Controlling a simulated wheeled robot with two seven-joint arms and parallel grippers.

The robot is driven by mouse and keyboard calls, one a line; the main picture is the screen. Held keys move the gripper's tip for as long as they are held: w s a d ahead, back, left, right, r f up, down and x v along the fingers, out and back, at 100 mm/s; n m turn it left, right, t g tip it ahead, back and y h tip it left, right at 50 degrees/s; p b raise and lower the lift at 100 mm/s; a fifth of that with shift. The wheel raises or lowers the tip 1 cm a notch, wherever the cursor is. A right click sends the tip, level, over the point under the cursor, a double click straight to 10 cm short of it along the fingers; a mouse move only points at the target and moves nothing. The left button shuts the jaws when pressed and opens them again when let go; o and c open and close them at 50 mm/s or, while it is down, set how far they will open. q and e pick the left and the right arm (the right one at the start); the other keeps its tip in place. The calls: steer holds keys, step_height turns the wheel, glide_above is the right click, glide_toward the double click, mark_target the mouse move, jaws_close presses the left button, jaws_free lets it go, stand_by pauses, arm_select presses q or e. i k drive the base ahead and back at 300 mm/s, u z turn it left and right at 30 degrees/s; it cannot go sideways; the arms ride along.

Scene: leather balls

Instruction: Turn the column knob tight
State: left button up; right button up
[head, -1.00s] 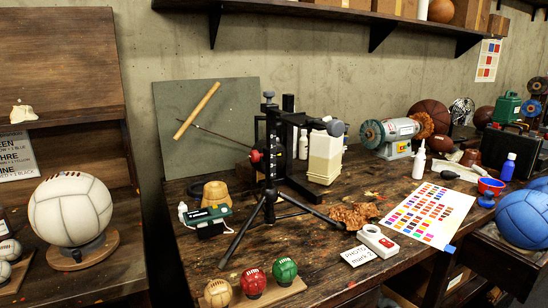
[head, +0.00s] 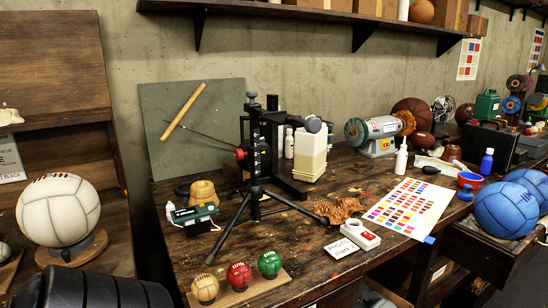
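A black tripod (head: 255,190) with an upright column stands on the dark wooden workbench (head: 300,255). A red-and-black round knob (head: 240,154) sits on the left side of the column. A dark round knob (head: 314,123) sticks out to the right near the column's top, and a small black knob (head: 251,95) tops it. I cannot tell which is the column knob or how tight any is. Neither gripper is in view. A dark ribbed cylindrical part, probably of my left arm, shows at the lower left, far from the tripod.
Three small balls on a wooden strip (head: 240,289) lie at the bench's front. A green device (head: 192,213) is left of the tripod; a white switch box (head: 360,235) and colour chart (head: 411,208) are right. Blue balls (head: 505,210) sit far right.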

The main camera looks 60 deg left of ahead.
mark_target(239, 154)
steer(key=k, duration=0.35)
steer(key=u, duration=1.05)
